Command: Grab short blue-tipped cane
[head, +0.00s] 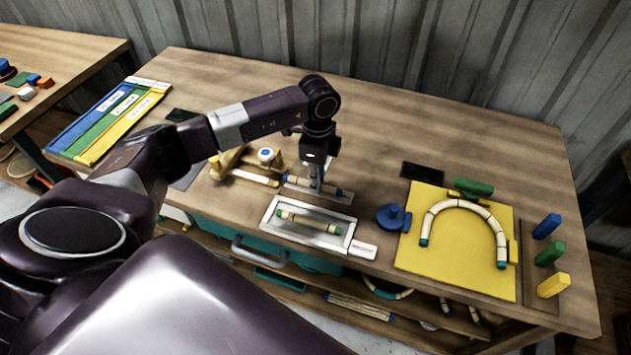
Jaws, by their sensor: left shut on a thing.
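The short blue-tipped cane (302,183) is a pale, jointed stick with dark blue ends. My left gripper (315,188) points straight down and is shut on the middle of this cane, hiding that part. I cannot tell whether the cane still touches the plate. A similar green-tipped cane (308,222) lies in a metal tray (272,216) just in front. My right gripper is not in view.
A yellow board (450,263) with a bent, green-tipped cane (490,220) lies to the right. A blue round tool (389,216) stands beside it. Blue, green and yellow blocks (549,254) line the right edge. A wooden fixture (229,160) sits left of the gripper. The back of the bench is mostly clear.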

